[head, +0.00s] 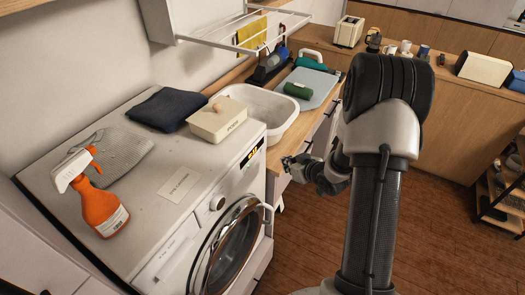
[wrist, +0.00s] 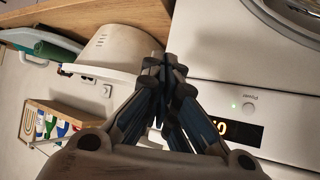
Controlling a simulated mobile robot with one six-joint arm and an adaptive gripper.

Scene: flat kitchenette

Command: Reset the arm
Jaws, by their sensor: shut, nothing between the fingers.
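My arm rises in front of the counter in the head view, and my gripper (head: 289,161) is at its far end, beside the front edge of the wooden counter (head: 291,150). The gripper is to the right of the washing machine (head: 168,215). In the wrist view my gripper (wrist: 165,62) is shut and empty, its fingertips together. Behind it are the washing machine's front with a lit display (wrist: 221,127) and the white basin (wrist: 103,50).
On the machine are an orange spray bottle (head: 103,207), a grey cloth (head: 120,151), dark folded cloth (head: 173,108) and a cream box (head: 216,120). A white basin (head: 262,108) stands beside it. A shelf (head: 501,198) is at right. The wooden floor (head: 440,245) is clear.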

